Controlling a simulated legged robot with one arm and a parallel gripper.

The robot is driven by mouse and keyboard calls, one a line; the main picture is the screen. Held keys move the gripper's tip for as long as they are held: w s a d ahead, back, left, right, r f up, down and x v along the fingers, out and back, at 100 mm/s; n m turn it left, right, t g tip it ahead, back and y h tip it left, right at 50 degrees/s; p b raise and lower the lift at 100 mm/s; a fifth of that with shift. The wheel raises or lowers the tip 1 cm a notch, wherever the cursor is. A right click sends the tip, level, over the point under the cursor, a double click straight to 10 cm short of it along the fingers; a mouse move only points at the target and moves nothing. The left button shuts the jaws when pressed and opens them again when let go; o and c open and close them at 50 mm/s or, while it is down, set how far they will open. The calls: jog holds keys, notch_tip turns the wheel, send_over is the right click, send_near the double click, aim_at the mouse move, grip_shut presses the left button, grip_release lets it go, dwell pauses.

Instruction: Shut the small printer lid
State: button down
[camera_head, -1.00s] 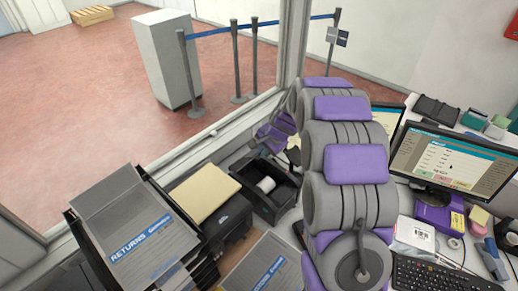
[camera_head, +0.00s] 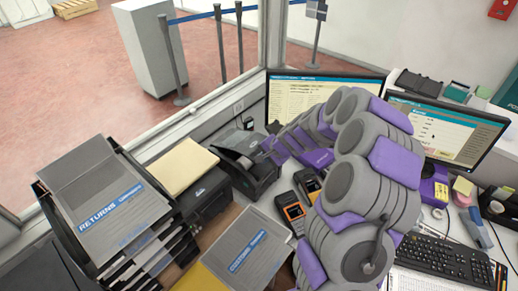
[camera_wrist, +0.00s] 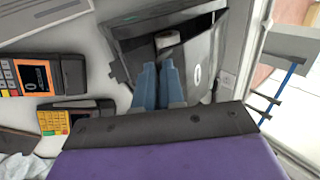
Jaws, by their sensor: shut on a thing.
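The small printer (camera_head: 255,178) is a dark box on the counter behind my arm, left of the screens. Its grey lid (camera_head: 243,143) is tilted above the body, and the white paper roll (camera_head: 245,161) shows beneath it, so the lid is partly open. My gripper (camera_head: 269,146) is at the printer's right side, small and partly hidden in the head view. In the wrist view its blue fingers (camera_wrist: 160,66) are together at the printer (camera_wrist: 120,58), just below the roll (camera_wrist: 168,40). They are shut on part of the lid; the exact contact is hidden.
Two card terminals (camera_head: 290,212) stand close to the right of the printer. A larger black printer (camera_head: 205,194) with a tan folder (camera_head: 183,168) is at its left. The window ledge (camera_head: 195,118) runs behind. Monitors (camera_head: 322,95) and a keyboard (camera_head: 440,257) are right.

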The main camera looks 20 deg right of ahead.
jog(key=f, duration=0.1)
jog(key=s+d+f, duration=0.1)
jog(key=f, duration=0.1)
jog(key=shift+b, duration=0.4)
jog(key=c, duration=1.7)
grip_release()
jog(key=shift+d+r+p, duration=0.2)
jog(key=shift+r+p, duration=0.1)
jog(key=shift+r, duration=0.2)
jog(key=o, duration=0.3)
jog(key=shift+w+a, duration=0.1)
jog(key=shift+a, duration=0.15)
jog(key=shift+o, duration=0.8)
jog(key=shift+a, duration=0.3)
jog(key=p+v, duration=0.3)
jog(key=v, duration=1.4)
jog(key=shift+r, duration=0.2)
